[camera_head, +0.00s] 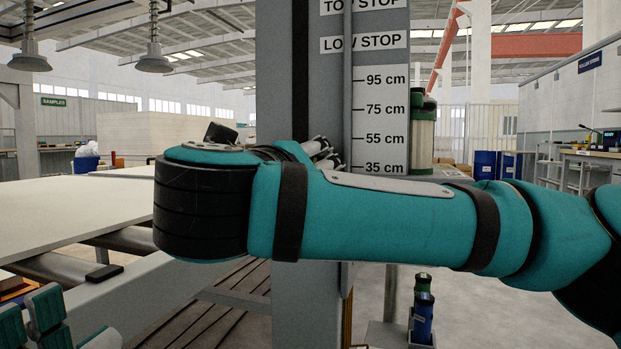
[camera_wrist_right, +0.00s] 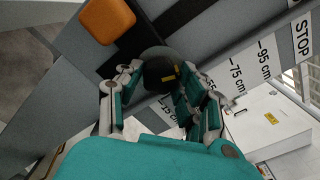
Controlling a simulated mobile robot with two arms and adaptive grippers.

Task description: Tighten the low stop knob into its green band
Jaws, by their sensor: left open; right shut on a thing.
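A round black knob (camera_wrist_right: 160,72) with a yellow mark shows between the fingers of my right gripper (camera_wrist_right: 158,90) in the right wrist view. The fingers are closed around its sides. The knob is on the grey post (camera_head: 282,75), beside the white height scale (camera_head: 380,120). In the head view my right forearm and wrist hide the knob; only part of the right gripper (camera_head: 325,152) shows at the post. I cannot make out a green band. My left gripper (camera_head: 40,318) is open at the bottom left corner of the head view, with nothing seen in it.
A "LOW STOP" label (camera_head: 364,43) is above the scale. An orange block (camera_wrist_right: 107,20) is near the knob. A pale panel (camera_head: 70,212) lies on rollers at the left. Suction cups (camera_head: 154,60) hang above it. A stand with bottles (camera_head: 423,315) is at the lower right.

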